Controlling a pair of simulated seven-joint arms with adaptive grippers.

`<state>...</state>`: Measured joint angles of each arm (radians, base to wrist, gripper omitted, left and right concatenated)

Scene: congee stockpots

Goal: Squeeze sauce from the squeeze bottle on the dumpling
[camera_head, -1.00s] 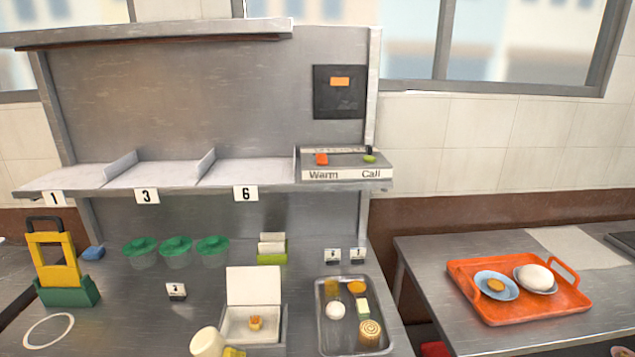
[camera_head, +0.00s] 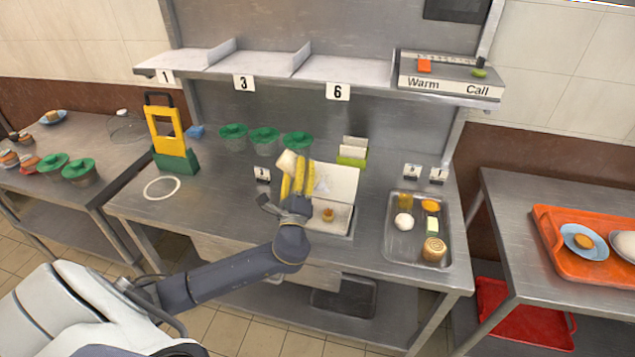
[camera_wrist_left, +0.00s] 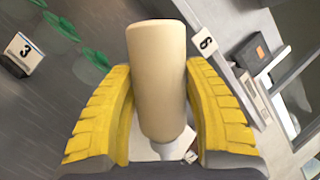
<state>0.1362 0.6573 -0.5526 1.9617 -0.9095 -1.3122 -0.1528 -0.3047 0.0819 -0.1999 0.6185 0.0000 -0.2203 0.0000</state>
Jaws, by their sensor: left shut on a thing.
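The squeeze bottle (camera_head: 287,161) is cream coloured. My left gripper (camera_head: 297,175) is shut on it above the table, at the left side of the open white box (camera_head: 349,180). In the left wrist view the bottle (camera_wrist_left: 157,75) sits between the yellow fingers, broad end away from the wrist and pale nozzle (camera_wrist_left: 180,147) near the palm. The small golden dumpling (camera_head: 328,214) lies in the box, just right of the gripper in the head view. In the wrist view the dumpling is hidden. No sauce shows. My right gripper is not in view.
A steel tray (camera_head: 390,235) with several foods stands right of the box. Green-lidded containers (camera_head: 265,136) and a yellow and green stand (camera_head: 170,138) are behind and left. A shelf (camera_head: 270,78) overhangs the back. The table's left front (camera_head: 190,215) is mostly clear.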

